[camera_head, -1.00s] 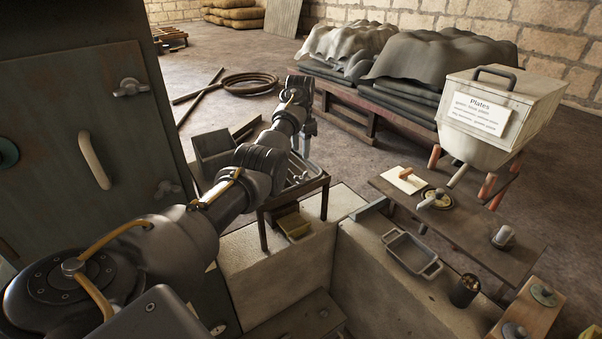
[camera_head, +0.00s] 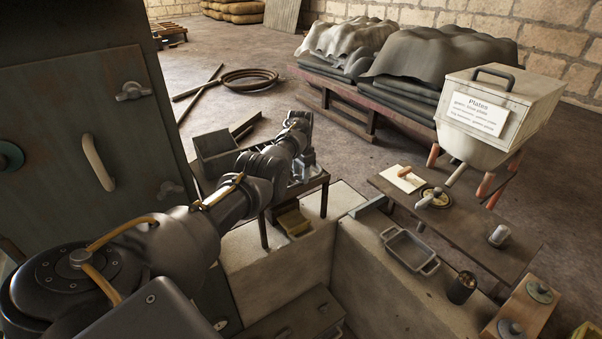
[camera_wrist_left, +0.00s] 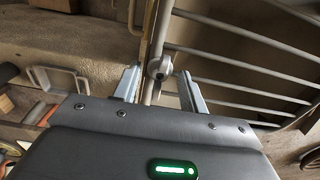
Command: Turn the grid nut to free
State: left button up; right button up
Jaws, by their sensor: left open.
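The grid nut (camera_wrist_left: 160,70) shows in the left wrist view as a small round grey knob with a dark centre, at the near end of a grid of pale metal bars (camera_wrist_left: 245,55). My left gripper (camera_wrist_left: 161,88) is open, with one finger on each side of the nut in the picture. I cannot tell whether either finger touches it. In the head view my left gripper (camera_head: 305,164) is low over the small dark stand (camera_head: 318,185), and the arm and gripper hide the nut there. My right gripper is not in view.
A grey open box (camera_head: 215,150) stands left of the stand, and a yellowish tray (camera_head: 292,219) sits below it. To the right are a low wall with a metal pan (camera_head: 408,250), a dark can (camera_head: 462,288) and a wooden bench (camera_head: 480,235).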

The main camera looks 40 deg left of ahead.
pick_arm(q)
jog(key=shift+c, duration=0.4)
grip_shut()
jog(key=shift+n, duration=0.4)
jog(key=shift+r+n, duration=0.1)
jog(key=shift+n, duration=0.9)
jog(key=n, duration=0.3)
jog(key=shift+n+p, duration=0.3)
jog(key=shift+p, duration=0.05)
jog(key=n, duration=0.5)
jog(key=shift+b, duration=0.3)
jog(key=n+b, duration=0.1)
jog(key=n, duration=0.5)
jog(key=shift+n, duration=0.4)
